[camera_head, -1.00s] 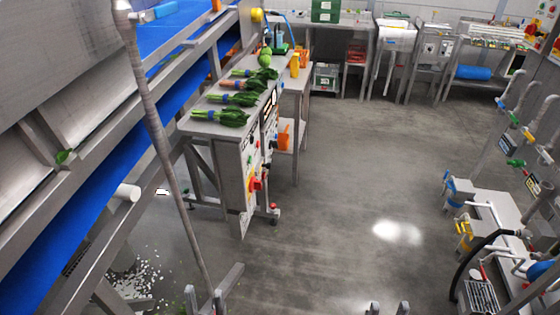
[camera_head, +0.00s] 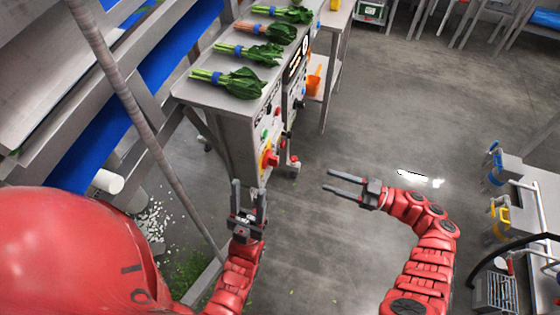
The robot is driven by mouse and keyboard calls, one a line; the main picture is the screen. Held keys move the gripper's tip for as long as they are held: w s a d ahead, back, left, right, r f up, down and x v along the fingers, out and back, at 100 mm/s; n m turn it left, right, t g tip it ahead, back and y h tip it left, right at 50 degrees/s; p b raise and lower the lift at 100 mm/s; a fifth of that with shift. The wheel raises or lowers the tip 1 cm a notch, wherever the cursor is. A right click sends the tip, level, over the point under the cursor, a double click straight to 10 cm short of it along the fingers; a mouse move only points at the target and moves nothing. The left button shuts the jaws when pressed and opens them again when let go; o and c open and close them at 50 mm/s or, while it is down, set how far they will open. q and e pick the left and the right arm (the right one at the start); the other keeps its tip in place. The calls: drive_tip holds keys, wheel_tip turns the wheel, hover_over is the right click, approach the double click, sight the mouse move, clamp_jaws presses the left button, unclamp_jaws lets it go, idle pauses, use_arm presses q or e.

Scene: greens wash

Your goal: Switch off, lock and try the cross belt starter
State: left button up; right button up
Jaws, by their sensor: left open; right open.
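The starter panel is on the narrow side of a grey cabinet (camera_head: 222,98) in the left middle. It carries a red rotary switch on a yellow plate (camera_head: 268,160), with small green and red buttons (camera_head: 265,134) above it. The switch's exact position is too small to read. My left gripper (camera_head: 249,187) is open and empty, just below and left of the red switch, apart from it as far as I can see. My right gripper (camera_head: 328,180) is open and empty over the floor to the right of the cabinet, its fingers pointing left. I cannot make out a padlock.
Bunches of greens (camera_head: 238,82) lie on the cabinet top. A blue belt conveyor (camera_head: 107,137) runs along the left, with a slanted grey pole in front. Orange scoop (camera_head: 314,82) hangs behind. A wash stand (camera_head: 530,190) is at right. The middle floor is clear.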

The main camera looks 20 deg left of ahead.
sight(272, 161)
drive_tip(key=w+a+m+p, duration=0.1)
drive_tip(key=w+a+p, duration=0.1)
drive_tip(key=a, duration=1.4)
drive_tip(key=shift+a+f+h, duration=0.2)
drive_tip(key=shift+a+h, duration=0.1)
drive_tip(key=shift+h, duration=0.1)
drive_tip(key=shift+s, duration=0.1)
clamp_jaws()
